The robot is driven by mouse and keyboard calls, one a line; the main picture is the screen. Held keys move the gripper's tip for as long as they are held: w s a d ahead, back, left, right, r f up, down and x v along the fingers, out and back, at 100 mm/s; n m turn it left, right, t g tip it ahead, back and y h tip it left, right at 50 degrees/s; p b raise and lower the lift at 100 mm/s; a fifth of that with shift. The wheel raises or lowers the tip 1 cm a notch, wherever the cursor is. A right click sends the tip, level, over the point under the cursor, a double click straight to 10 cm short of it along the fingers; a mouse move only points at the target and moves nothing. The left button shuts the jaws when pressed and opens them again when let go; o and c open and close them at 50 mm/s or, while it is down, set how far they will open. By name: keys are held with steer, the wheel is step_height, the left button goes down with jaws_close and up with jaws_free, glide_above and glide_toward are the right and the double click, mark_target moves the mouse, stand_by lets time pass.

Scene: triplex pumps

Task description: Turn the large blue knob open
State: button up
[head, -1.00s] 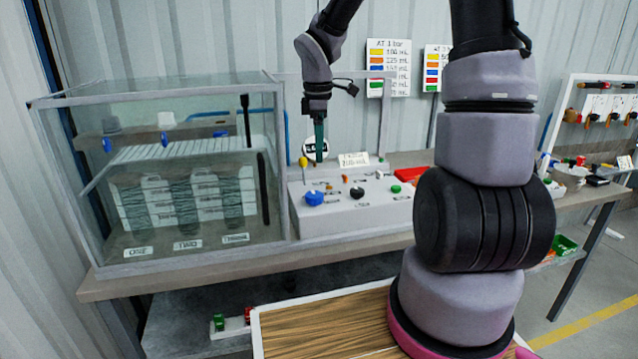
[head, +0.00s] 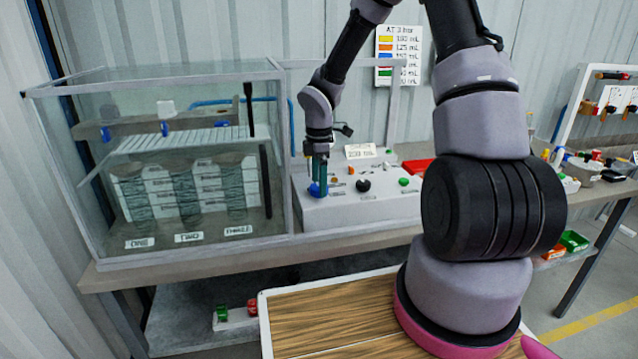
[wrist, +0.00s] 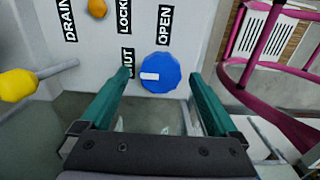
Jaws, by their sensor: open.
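The large blue knob (wrist: 160,73) sits on the face of the grey-white control panel (wrist: 100,45), with a white mark on its left part. The label OPEN (wrist: 165,25) is above it, and a label reading as SHUT (wrist: 127,62) is just left of it, partly covered by a fingertip. My gripper (wrist: 160,78) is open, its two green fingers on either side of the knob with a gap on each side. In the head view the knob (head: 314,190) shows low on the panel, partly hidden by my gripper (head: 319,178).
A yellow knob (wrist: 18,85) and an orange knob (wrist: 97,8) are left of the blue knob. A black knob (head: 363,186) and a green button (head: 403,182) are further right on the panel. A glass tank (head: 170,165) stands close at the left.

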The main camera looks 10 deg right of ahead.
steer(key=shift+f, duration=0.35)
steer(key=c, duration=1.4)
